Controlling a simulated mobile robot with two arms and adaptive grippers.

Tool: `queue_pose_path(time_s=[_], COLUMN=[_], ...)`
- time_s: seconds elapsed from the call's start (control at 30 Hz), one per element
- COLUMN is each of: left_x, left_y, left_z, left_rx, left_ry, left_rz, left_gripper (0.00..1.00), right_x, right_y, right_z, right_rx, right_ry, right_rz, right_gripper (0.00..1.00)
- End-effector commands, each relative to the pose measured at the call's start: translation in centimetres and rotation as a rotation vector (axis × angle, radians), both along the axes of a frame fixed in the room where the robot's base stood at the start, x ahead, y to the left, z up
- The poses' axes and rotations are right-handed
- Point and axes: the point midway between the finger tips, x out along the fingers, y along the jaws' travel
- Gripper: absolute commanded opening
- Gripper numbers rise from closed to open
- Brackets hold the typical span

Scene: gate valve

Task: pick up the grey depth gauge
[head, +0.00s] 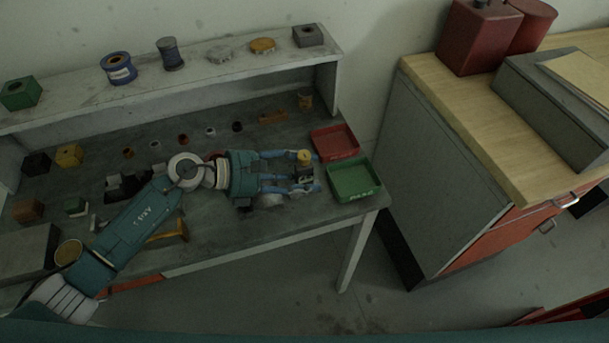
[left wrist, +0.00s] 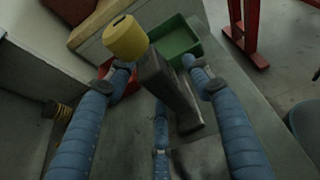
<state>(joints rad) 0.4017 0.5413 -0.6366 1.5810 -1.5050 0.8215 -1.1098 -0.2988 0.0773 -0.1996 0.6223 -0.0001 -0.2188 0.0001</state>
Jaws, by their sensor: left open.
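My left gripper (head: 312,173) is open over the front right of the workbench, its blue fingers pointing right. In the left wrist view the fingers (left wrist: 157,66) stand apart on either side of a dark grey upright bar (left wrist: 168,85), which looks like the grey depth gauge. A gap shows between the bar and the right finger; contact on the left is unclear. A yellow cylinder (left wrist: 125,38) shows at the bar's upper end; I cannot tell if it is joined to it. In the head view the yellow piece (head: 304,156) shows between the fingers. My right gripper is not in view.
A green tray (head: 372,192) and a red tray (head: 351,151) lie just beyond the fingertips. A grey round piece (head: 270,200) lies beside the gripper. Small parts line the bench's back, under a raised shelf (head: 215,68). A wood-topped cabinet (head: 480,125) stands right.

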Motion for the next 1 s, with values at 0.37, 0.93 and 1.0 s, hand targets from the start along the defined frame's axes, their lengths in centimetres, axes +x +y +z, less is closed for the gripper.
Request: queue_pose_path(time_s=[0.37, 0.93, 1.0], left_x=[0.0, 0.1, 0.1], left_y=[0.0, -0.1, -0.1], left_z=[-0.1, 1.3, 2.1], left_rx=[0.0, -0.002, -0.001], left_ry=[0.0, -0.005, -0.007], left_rz=[0.001, -0.001, -0.001], left_gripper=[0.21, 0.0, 0.0], right_x=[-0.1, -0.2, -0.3], right_y=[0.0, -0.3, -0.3], right_z=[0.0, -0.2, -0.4], right_rx=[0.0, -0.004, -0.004], right_ry=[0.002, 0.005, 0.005], right_rz=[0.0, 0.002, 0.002], right_gripper=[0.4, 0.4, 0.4])
